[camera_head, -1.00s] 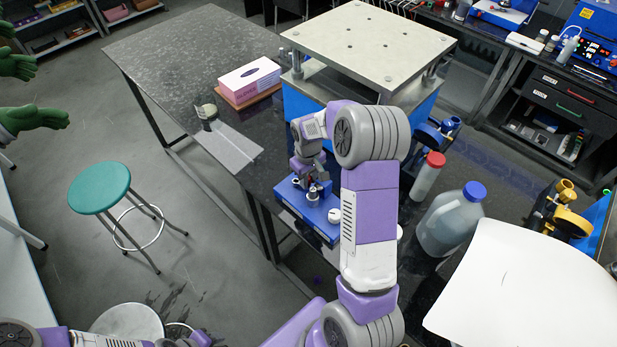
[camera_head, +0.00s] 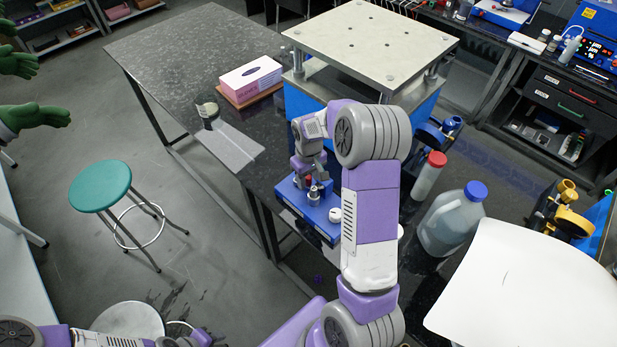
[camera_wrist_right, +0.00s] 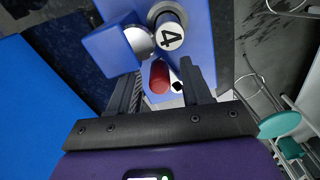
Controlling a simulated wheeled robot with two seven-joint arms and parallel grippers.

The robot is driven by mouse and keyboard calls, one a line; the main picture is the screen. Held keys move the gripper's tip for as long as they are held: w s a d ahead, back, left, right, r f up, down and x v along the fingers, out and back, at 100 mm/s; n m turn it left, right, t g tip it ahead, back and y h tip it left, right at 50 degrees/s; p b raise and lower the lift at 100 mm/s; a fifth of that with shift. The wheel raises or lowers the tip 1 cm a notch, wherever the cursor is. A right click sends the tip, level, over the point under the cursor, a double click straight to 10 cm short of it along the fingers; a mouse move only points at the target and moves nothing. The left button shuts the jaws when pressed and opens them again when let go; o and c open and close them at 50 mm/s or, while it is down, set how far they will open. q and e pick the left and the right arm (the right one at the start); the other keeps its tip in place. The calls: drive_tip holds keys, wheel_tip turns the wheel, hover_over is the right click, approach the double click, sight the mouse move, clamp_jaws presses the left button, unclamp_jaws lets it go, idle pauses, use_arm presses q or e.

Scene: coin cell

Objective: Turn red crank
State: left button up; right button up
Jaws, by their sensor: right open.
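A blue device (camera_head: 296,197) with a small red crank handle (camera_head: 309,181) sits near the dark table's front edge. In the right wrist view the red crank handle (camera_wrist_right: 159,77) shows as a red cylinder between my open fingertips. My right gripper (camera_wrist_right: 160,85) is open around it; I cannot tell whether a finger touches it. In the head view my right gripper (camera_head: 307,174) is small, just above the device.
A press with a pale top plate (camera_head: 370,40) stands behind the device. A tissue box (camera_head: 250,75) is at the back left. A red-capped bottle (camera_head: 428,175) and a blue-capped jug (camera_head: 452,220) stand to the right.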

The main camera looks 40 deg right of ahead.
sight(309, 177)
drive_tip(key=shift+r, duration=3.8)
